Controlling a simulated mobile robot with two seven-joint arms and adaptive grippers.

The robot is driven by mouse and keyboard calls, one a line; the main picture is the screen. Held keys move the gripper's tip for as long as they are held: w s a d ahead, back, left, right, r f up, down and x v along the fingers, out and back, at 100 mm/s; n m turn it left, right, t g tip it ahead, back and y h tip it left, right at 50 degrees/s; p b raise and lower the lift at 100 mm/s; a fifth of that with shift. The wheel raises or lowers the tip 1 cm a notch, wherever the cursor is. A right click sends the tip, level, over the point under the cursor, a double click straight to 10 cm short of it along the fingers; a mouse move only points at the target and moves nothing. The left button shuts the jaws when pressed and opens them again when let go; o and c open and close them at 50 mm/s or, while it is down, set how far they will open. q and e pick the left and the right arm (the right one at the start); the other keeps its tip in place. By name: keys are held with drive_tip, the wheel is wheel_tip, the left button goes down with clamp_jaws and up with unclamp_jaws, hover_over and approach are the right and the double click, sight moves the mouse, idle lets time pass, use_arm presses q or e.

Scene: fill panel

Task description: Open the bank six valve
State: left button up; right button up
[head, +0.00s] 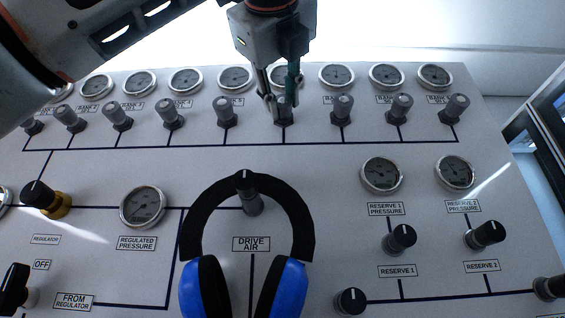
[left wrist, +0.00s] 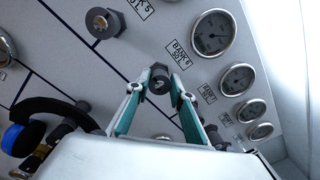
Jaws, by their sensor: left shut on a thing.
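The bank six valve (head: 284,116) is a grey knob on a dark base in the upper row of the panel. My left gripper (head: 279,101) reaches down from the top and is shut on this knob. In the left wrist view the fingers (left wrist: 159,86) stand on both sides of the dark knob (left wrist: 160,78), beside the BANK 6 label (left wrist: 179,54) and its gauge (left wrist: 212,33). The gripper partly hides the knob, label and gauge in the head view. My right gripper is not in view.
Neighbouring bank valves (head: 226,112) and (head: 343,108) stand close on either side, with gauges (head: 337,76) above. Blue ear defenders (head: 294,288) hang on the drive air knob (head: 247,190). Reserve knobs (head: 400,240) are lower right; the regulator knob (head: 45,199) is lower left.

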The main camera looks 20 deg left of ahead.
use_arm(q)
drive_tip(key=n+b, duration=0.1)
drive_tip(key=n, duration=0.2)
drive_tip(key=shift+f, duration=0.15)
drive_tip(key=n, duration=0.4)
drive_tip(key=shift+n+y+b, duration=0.35)
drive_tip(key=shift+n+y, duration=0.05)
drive_tip(key=n, duration=0.4)
drive_tip(key=shift+n, duration=0.3)
drive_tip(key=shift+n+b, duration=0.35)
drive_tip(key=shift+n, duration=1.55)
drive_tip(key=o, duration=1.1)
